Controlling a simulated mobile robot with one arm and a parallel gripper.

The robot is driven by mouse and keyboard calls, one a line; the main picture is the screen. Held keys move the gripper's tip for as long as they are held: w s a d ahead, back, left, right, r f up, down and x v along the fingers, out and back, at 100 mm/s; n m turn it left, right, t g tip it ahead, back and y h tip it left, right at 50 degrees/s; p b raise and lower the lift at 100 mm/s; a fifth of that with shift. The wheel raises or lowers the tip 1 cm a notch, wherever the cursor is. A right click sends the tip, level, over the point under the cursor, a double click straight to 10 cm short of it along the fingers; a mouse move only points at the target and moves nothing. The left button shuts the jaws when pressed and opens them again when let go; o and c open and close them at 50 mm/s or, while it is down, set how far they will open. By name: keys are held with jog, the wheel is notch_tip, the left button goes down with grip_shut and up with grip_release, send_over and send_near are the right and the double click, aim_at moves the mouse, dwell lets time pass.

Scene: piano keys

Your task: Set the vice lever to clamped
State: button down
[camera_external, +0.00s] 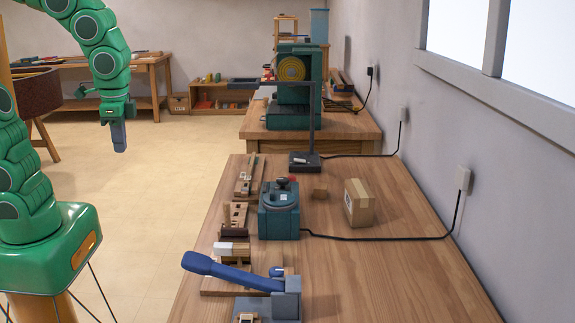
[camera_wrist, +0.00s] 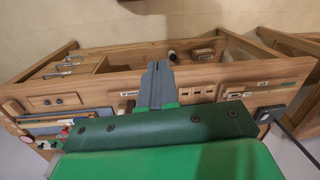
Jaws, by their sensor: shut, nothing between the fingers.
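A vice with a blue lever (camera_external: 228,272) stands at the near end of the wooden workbench in the external view. The lever runs from the grey-blue vice body (camera_external: 284,300) leftward, slightly raised at its rounded free end. My gripper (camera_external: 119,146) hangs pointing down at the left, over the floor, well apart from the lever and beyond it. It is shut and empty, with its fingers together in the wrist view (camera_wrist: 158,70). I cannot make out the vice in the wrist view.
The workbench (camera_external: 370,275) also bears a teal device (camera_external: 279,210), a cardboard box (camera_external: 359,203), wooden pieces (camera_external: 234,218) and a lamp-like stand (camera_external: 306,161). A black cable (camera_external: 375,238) runs to the wall. A second table (camera_external: 350,123) holds a green machine (camera_external: 293,90). Floor beside the bench is clear.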

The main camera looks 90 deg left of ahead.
jog(key=w+a+f+t+y, duration=0.1)
jog(key=w+a+f, duration=0.3)
jog(key=w+a, duration=0.3)
jog(key=w+a+f+t+y, duration=0.1)
jog(key=w+a+f, duration=0.2)
jog(key=w+a, duration=0.5)
jog(key=w+a+f+n+t+y, duration=0.1)
jog(key=w+a+f, duration=0.3)
jog(key=w, duration=1.9)
jog(key=shift+a+f+t+y, duration=0.2)
jog(key=shift+a+y, duration=0.1)
jog(key=shift+a, duration=0.85)
jog(key=shift+a+f+t+y, duration=0.1)
jog(key=shift+a+t+y, duration=0.15)
jog(key=shift+a, duration=0.85)
jog(key=shift+x, duration=5)
jog(key=shift+a+n, duration=0.15)
jog(key=shift+n, duration=0.15)
jog(key=shift+a+n+g+y, duration=0.1)
jog(key=shift+n+g+y, duration=0.15)
jog(key=shift+n, duration=0.15)
